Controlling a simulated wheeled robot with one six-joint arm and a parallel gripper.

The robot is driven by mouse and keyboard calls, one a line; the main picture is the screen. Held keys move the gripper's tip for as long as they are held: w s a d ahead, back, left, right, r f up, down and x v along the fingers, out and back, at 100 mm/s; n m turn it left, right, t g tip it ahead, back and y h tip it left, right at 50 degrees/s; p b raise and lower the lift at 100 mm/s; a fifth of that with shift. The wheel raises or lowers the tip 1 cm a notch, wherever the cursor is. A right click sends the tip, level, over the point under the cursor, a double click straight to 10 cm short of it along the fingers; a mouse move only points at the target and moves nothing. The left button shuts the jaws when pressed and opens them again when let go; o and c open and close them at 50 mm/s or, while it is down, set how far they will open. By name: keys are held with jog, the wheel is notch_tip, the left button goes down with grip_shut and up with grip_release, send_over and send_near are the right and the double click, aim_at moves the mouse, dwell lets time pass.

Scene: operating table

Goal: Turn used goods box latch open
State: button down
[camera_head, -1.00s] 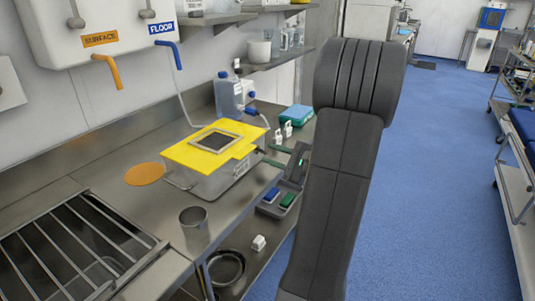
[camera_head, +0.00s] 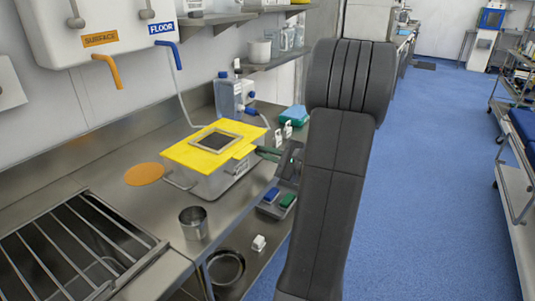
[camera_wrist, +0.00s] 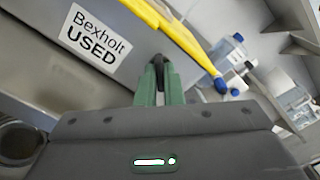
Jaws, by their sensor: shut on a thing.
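The used goods box (camera_head: 210,186) is a grey metal box with a yellow lid (camera_head: 187,154), standing on the steel counter. In the wrist view, its wall carries a white "Bexholt USED" label (camera_wrist: 92,34), and the yellow lid edge (camera_wrist: 190,48) runs diagonally past my fingers. My gripper (camera_head: 266,152) reaches the box's right side from the right. In the wrist view, its green fingers with dark tips (camera_wrist: 158,62) are close together at the box wall under the lid edge. They are shut on the latch, which is mostly hidden by the fingertips.
A clear bottle with a blue cap (camera_head: 229,98) stands behind the box. A metal cup (camera_head: 194,222) stands in front. An orange disc (camera_head: 144,174) lies left of the box.

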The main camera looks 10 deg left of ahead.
jog(key=n+b, duration=0.1)
jog(key=b, duration=0.1)
jog(key=n+b, duration=0.1)
jog(key=b, duration=0.1)
jog(key=shift+f+n, duration=0.25)
jog(key=shift+n, duration=0.15)
jog(key=n+b, duration=0.2)
jog(key=b, duration=0.2)
jog(key=n+b, duration=0.3)
jog(key=shift+r+b, duration=0.15)
jog(key=shift+b, duration=0.15)
jog(key=shift+r+n+b, duration=0.15)
jog(key=shift+n+b, duration=0.35)
jog(key=shift+b, duration=0.1)
jog(key=shift+r, duration=0.1)
jog(key=c, duration=1.6)
grip_release()
jog(key=shift+o, duration=0.2)
